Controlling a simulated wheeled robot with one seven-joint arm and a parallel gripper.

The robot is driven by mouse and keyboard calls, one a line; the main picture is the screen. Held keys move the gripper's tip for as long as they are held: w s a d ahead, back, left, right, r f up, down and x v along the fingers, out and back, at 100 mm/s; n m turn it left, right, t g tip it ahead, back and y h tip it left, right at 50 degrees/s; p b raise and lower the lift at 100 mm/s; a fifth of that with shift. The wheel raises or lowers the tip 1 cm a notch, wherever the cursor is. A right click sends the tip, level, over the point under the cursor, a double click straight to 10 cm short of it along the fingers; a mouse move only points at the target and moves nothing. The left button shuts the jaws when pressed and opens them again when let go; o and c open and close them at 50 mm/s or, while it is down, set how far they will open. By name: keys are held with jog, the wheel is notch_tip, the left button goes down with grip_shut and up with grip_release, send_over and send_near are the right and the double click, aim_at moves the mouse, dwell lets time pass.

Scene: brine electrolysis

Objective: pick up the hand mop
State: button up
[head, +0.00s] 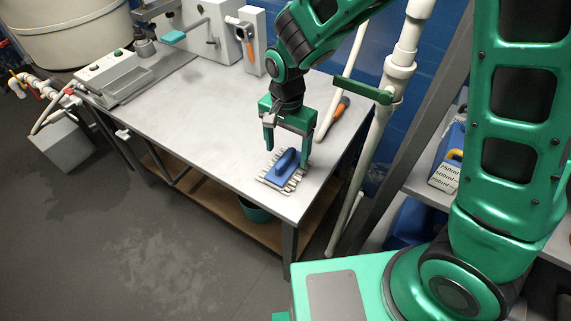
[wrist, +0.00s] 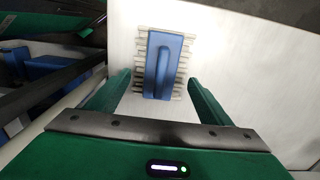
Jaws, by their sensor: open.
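The hand mop (head: 283,168) has a blue back with a raised blue handle and pale fringe strands around its edge. It lies on the grey-white table (head: 210,115) near the front right corner. My gripper (head: 288,146) is open and empty, above and just behind the mop, with its fingers pointing down. In the wrist view the mop (wrist: 163,65) lies ahead of and between the two green fingertips of my gripper (wrist: 159,82). The fingers appear apart from the mop.
An orange-handled tool (head: 335,115) lies at the table's right edge. White pipes with a green valve lever (head: 362,90) stand close to that edge. A grey device (head: 115,75) sits at the table's far left. The middle of the table is clear.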

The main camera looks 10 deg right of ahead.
aim_at(286, 157)
jog(key=shift+a+f, duration=0.2)
jog(key=shift+f, duration=2.6)
jog(key=c, duration=1.3)
notch_tip(286, 157, up, 10)
jog(key=shift+r, duration=0.1)
jog(key=o, duration=0.6)
jog(key=c, duration=0.3)
